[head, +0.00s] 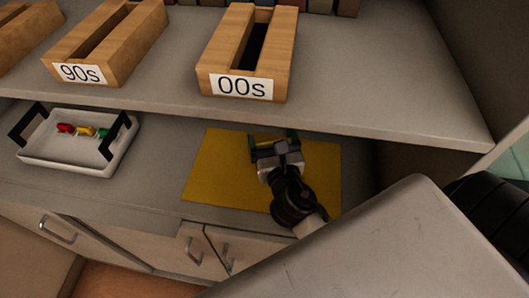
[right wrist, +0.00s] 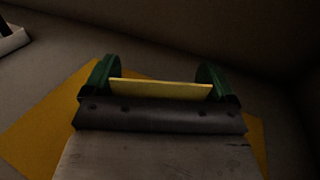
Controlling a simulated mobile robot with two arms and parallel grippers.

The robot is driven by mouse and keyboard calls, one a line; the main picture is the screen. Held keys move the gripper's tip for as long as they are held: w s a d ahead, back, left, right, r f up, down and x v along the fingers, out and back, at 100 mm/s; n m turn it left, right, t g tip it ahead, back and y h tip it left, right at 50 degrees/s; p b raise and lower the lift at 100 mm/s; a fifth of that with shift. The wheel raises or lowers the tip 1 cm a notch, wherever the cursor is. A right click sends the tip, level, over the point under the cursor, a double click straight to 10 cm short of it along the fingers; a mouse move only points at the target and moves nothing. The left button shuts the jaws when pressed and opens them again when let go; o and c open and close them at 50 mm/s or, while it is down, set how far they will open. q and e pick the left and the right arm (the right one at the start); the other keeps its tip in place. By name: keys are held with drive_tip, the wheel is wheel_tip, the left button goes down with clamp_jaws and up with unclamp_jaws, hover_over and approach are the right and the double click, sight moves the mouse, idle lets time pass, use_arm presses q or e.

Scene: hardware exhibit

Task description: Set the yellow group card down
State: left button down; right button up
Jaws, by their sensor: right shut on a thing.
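My right gripper (head: 273,140) is over the yellow mat (head: 218,165) on the lower counter, under the shelf edge. In the right wrist view its green fingers (right wrist: 160,80) are shut on the yellow group card (right wrist: 160,89), which shows as a thin pale yellow strip between them. The yellow mat (right wrist: 50,125) spreads out below and behind the gripper there. The card's lower part is hidden by the gripper body, and I cannot tell whether it touches the mat. My left gripper is not in view.
A white tray (head: 60,156) with black handles holds small red, yellow and green pieces on the counter's left. Above, a grey shelf (head: 340,85) overhangs, with wooden holders labelled 90s (head: 110,45) and 00s (head: 245,60). Bare counter lies between tray and mat.

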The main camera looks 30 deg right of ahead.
drive_tip(key=shift+w+a+f, duration=0.5)
drive_tip(key=shift+a+f, duration=0.05)
drive_tip(key=shift+a, duration=0.05)
wheel_tip(320, 180, down, 4)
drive_tip(key=shift+r+b, duration=0.25)
drive_tip(key=shift+b, duration=0.65)
drive_tip(key=shift+f, duration=0.25)
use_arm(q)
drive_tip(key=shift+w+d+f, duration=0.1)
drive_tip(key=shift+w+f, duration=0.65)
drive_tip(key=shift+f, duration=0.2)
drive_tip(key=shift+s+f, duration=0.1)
use_arm(e)
drive_tip(key=shift+f, duration=0.1)
drive_tip(key=o, duration=0.7)
